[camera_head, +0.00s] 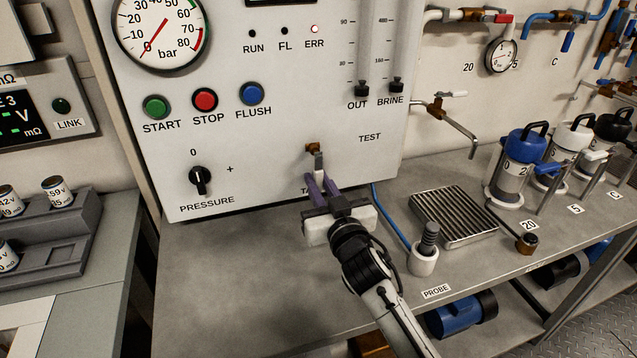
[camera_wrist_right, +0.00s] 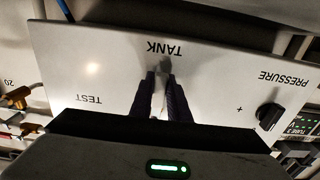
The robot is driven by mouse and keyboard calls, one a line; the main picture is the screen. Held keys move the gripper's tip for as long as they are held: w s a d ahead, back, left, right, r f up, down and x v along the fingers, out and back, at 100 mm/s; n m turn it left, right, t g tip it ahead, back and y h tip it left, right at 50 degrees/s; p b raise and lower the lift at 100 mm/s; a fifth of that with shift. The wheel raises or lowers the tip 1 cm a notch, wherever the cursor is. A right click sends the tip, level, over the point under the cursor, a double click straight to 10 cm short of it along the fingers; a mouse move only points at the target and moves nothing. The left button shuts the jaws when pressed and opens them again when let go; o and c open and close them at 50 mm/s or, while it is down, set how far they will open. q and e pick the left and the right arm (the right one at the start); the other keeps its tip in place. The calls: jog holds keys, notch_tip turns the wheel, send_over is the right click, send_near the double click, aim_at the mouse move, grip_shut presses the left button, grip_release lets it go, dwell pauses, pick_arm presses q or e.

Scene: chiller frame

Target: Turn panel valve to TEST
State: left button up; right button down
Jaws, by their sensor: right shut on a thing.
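The panel valve has a brass body (camera_head: 311,147) on the white panel (camera_head: 270,150), with a grey lever (camera_head: 319,162) hanging down toward the TANK label. The TEST label (camera_head: 370,138) is to the right of the valve. My right gripper (camera_head: 318,186) is shut on the lever from the front and partly covers the TANK label. In the right wrist view the picture is upside down; the dark fingers (camera_wrist_right: 163,84) close on the pale lever, which points at TANK, while TEST (camera_wrist_right: 88,99) is off to the left. My left gripper is in neither view.
The PRESSURE knob (camera_head: 201,180) is left of the valve. A probe in a white holder (camera_head: 423,262) and a ridged drain tray (camera_head: 454,216) stand on the bench right of my arm. A blue hose (camera_head: 391,222) runs beside my gripper. The bench's left front is clear.

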jog(key=shift+d, duration=0.15)
jog(key=shift+w+d+r+n+p, duration=0.2)
jog(key=shift+d+n+p, duration=0.3)
jog(key=shift+n, duration=0.65)
jog(key=shift+w+d+r+n+p, duration=0.2)
jog(key=shift+d+n+p, duration=0.35)
jog(key=shift+n, duration=0.65)
jog(key=shift+w+d+r+n+p, duration=0.15)
jog(key=shift+d+n+p, duration=0.35)
jog(key=shift+n, duration=0.65)
jog(key=shift+d, duration=0.1)
jog(key=c, duration=1.7)
grip_release()
